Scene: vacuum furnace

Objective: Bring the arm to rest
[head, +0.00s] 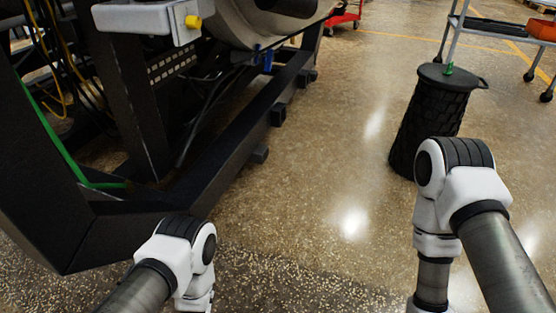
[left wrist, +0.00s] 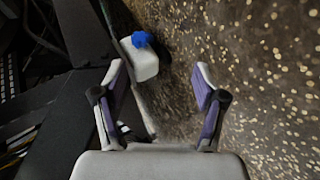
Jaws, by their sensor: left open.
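My left arm (head: 170,260) comes in from the lower left in the head view, bent at a white joint, and its gripper is out of that view. In the left wrist view my left gripper (left wrist: 160,85) is open with nothing between its fingers. Beyond it are the speckled floor and the dark furnace frame. My right arm (head: 470,210) comes in from the lower right in the head view, bent at a white joint with a link hanging down. My right gripper is not in view.
The black furnace frame (head: 225,160) fills the left, close to my left arm. A white box with a blue knob (left wrist: 142,55) lies past the left fingers. A black ribbed bin (head: 430,115) stands behind my right arm. A wheeled cart (head: 490,30) is farther back. The middle floor is clear.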

